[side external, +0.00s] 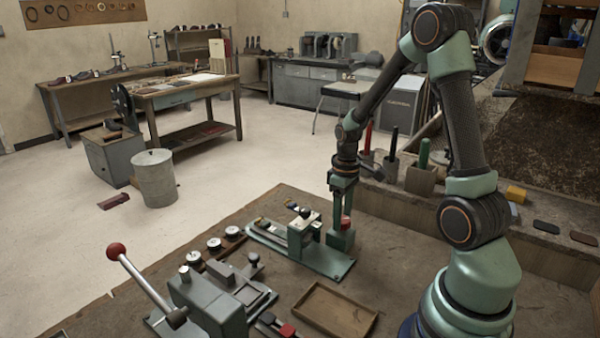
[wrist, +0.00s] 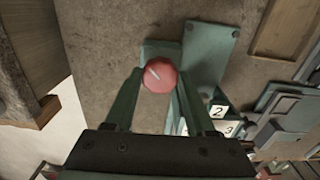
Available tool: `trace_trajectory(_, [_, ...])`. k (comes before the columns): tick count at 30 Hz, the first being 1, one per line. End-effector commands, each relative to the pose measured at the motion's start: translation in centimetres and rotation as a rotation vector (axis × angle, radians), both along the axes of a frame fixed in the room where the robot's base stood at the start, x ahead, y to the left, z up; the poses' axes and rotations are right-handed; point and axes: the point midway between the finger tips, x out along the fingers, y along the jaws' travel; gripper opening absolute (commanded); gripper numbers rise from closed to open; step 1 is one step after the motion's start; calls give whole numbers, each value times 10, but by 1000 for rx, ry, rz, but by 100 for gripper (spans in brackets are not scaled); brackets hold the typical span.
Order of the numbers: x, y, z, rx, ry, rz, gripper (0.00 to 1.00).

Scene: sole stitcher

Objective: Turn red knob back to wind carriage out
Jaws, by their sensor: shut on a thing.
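The red knob (wrist: 160,75) shows in the wrist view as a round red disc with a pale line mark on its face. It sits between the two fingers of my gripper (wrist: 158,85), which are shut on it. In the side view the red knob (side external: 346,223) is a small red spot on the end of the green stitcher fixture (side external: 322,262). My gripper (side external: 343,205) points down onto it. The carriage (side external: 301,228) appears as a grey-green block with a pale top on the fixture's base. The fingers hide part of the knob's sides.
A grey lever press (side external: 215,305) with a red ball handle stands at the front left. An empty brown tray (side external: 335,310) lies in front of the fixture. Several round spools (side external: 214,244) sit left of it. A block with upright coloured handles (side external: 421,179) stands behind my gripper.

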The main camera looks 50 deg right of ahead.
Motion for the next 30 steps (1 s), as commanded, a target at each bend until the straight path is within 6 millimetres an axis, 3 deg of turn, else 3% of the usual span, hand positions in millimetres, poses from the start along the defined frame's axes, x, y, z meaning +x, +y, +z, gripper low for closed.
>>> trace_trajectory(18, [0,0,1,0,0,555,0])
trace_trajectory(30, [0,0,1,0,0,750,0])
